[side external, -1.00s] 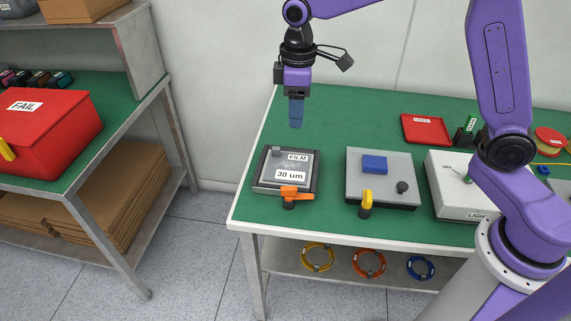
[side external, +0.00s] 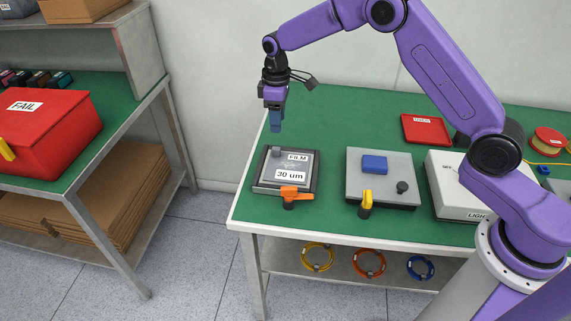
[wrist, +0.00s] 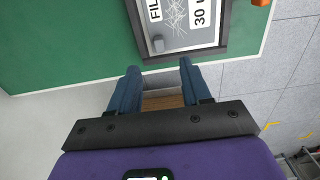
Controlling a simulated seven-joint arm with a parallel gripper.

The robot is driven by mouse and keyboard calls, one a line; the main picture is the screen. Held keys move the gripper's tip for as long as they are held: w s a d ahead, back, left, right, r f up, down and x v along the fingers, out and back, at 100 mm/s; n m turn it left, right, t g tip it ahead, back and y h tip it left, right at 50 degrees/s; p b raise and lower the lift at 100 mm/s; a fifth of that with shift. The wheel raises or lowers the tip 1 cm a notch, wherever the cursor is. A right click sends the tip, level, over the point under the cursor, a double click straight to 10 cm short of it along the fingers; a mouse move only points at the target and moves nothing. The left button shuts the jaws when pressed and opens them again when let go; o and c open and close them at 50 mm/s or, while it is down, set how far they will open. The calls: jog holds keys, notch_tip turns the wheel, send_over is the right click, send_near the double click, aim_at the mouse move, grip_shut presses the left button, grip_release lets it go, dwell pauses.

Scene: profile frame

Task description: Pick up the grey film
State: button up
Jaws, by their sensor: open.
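The grey film looks like the flat grey sheet (side external: 272,171) in a dark frame (side external: 257,185) at the table's left end. It carries white labels reading "FILM" and "30 um". A small grey block (side external: 275,151) sits at its back left corner. The wrist view shows the sheet with pale scratch-like lines (wrist: 176,14) and the block (wrist: 157,45). My gripper (side external: 276,130) hangs above the table, near the frame's back left side, fingers down. In the wrist view its two blue fingers (wrist: 160,67) are apart with nothing held, and the frame lies beyond the tips.
To the right are a grey box (side external: 383,190) with a blue block (side external: 374,164) and a yellow lever, then a white light box (side external: 455,205). A red tray (side external: 426,130) lies behind. Green table behind the frame is clear.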

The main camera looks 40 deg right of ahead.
send_over(276, 148)
jog(key=f, duration=0.5)
jog(key=shift+s+d+f, duration=0.15)
jog(key=shift+s+d, duration=0.05)
jog(key=shift+s, duration=0.1)
jog(key=shift+w+a+f, duration=0.1)
jog(key=shift+w+f, duration=0.1)
jog(key=shift+f, duration=1.1)
jog(key=shift+w+a+f, duration=0.1)
jog(key=shift+w+f, duration=0.05)
jog(key=shift+f, duration=1.15)
grip_shut()
